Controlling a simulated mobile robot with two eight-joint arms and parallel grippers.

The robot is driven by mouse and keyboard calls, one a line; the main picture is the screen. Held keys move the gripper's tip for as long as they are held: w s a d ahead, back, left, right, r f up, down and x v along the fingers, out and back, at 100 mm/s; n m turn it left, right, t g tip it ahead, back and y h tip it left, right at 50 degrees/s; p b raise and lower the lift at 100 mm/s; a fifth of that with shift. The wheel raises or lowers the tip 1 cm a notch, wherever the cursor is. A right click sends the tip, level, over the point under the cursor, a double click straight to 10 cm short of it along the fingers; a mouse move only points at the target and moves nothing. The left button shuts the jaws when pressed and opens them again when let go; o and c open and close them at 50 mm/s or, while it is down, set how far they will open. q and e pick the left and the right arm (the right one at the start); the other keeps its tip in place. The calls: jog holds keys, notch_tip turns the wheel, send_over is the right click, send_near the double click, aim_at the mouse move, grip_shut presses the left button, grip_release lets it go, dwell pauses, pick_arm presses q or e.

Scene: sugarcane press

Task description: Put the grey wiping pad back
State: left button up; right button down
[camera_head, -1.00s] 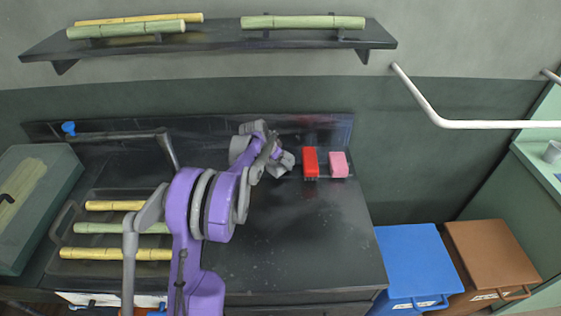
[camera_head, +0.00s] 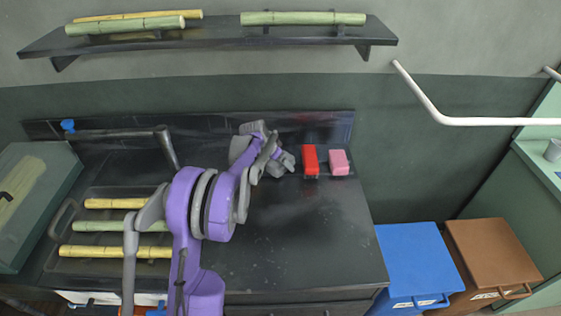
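The purple and grey arm, which comes in from the lower left, reaches over the dark counter (camera_head: 300,240) to its back edge. Its gripper, my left gripper (camera_head: 285,163), is at the back, just left of a red block-shaped item (camera_head: 310,160). The grey parts there are small and overlap, so I cannot tell whether the fingers are open or shut. I cannot make out a grey wiping pad apart from the grey gripper parts. A pink block (camera_head: 340,162) stands right of the red item. My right gripper is not in view.
A tray (camera_head: 105,193) with cane pieces lies at the left, beside a green-grey box (camera_head: 50,205). A tap (camera_head: 165,145) stands behind. A wall shelf (camera_head: 215,38) holds cane. Blue (camera_head: 415,255) and brown (camera_head: 490,250) bins stand right. The counter's right front is clear.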

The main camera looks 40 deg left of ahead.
pick_arm(q)
jog(key=shift+r, duration=0.1)
jog(key=shift+r+p, duration=0.3)
jog(key=shift+r, duration=0.05)
jog(key=d+v, duration=0.1)
jog(key=v, duration=1.1)
jog(key=s+d+g, duration=0.1)
jog(key=s+d, duration=0.4)
jog(key=d, duration=0.5)
jog(key=s+d, duration=0.6)
jog(key=d, duration=0.3)
jog(key=s+d+f, duration=0.2)
jog(key=s+d, duration=0.3)
jog(key=s, duration=0.2)
jog(key=s+d+f+n, duration=0.1)
jog(key=s+d+f, duration=0.2)
jog(key=s+d, duration=0.2)
jog(key=s, duration=0.3)
jog(key=shift+f+y, duration=0.3)
jog(key=shift+s+p, duration=0.1)
jog(key=shift+p, duration=0.2)
